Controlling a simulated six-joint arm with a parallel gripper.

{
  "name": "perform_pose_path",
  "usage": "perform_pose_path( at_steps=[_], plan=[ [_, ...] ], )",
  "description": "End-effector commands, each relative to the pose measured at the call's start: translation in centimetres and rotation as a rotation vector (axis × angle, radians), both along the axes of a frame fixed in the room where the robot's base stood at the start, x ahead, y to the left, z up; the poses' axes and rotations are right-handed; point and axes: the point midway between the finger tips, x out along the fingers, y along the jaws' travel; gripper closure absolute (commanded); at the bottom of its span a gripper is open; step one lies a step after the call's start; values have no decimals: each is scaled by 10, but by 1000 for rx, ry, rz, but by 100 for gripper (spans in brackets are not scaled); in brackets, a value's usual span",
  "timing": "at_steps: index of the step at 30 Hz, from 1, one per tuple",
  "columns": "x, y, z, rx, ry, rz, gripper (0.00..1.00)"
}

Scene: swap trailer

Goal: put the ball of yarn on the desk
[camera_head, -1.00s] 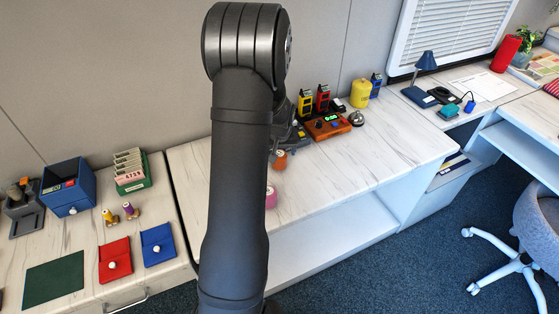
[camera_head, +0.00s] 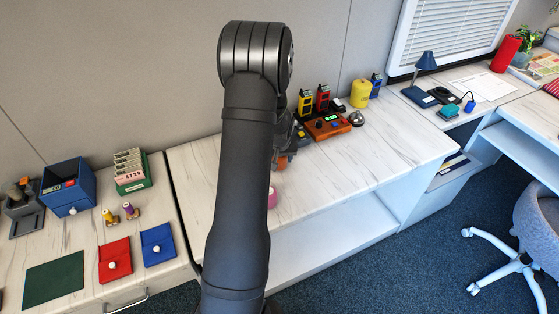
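A small pink round thing (camera_head: 272,197) lies near the front edge of the middle white counter, half hidden behind my arm. A small orange-brown thing (camera_head: 283,162) shows just below the dark end of my arm. I cannot tell which of these, if either, is the ball of yarn. My gripper (camera_head: 282,150) is over the middle counter, close to the orange-brown thing. Its fingers are mostly hidden by my arm, so opening and grip cannot be made out. The desk (camera_head: 497,88) with a blue lamp (camera_head: 426,62) is at the right.
An orange box with a green display (camera_head: 327,127), red and yellow devices, a yellow canister (camera_head: 360,93) and a bell (camera_head: 356,119) stand at the back of the counter. The counter's right part (camera_head: 400,145) is clear. A chair (camera_head: 535,230) stands at lower right.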

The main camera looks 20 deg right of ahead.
Motion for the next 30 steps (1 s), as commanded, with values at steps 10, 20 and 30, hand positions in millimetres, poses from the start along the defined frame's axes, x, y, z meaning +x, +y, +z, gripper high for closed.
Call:
perform_pose_path(
  at_steps=[10,20,30],
  plan=[
    [0,0,0,0,0,0,76],
    [1,0,20,-1,-3,1,76],
    [-44,-24,71,-2,-3,-5,76]
  ],
)
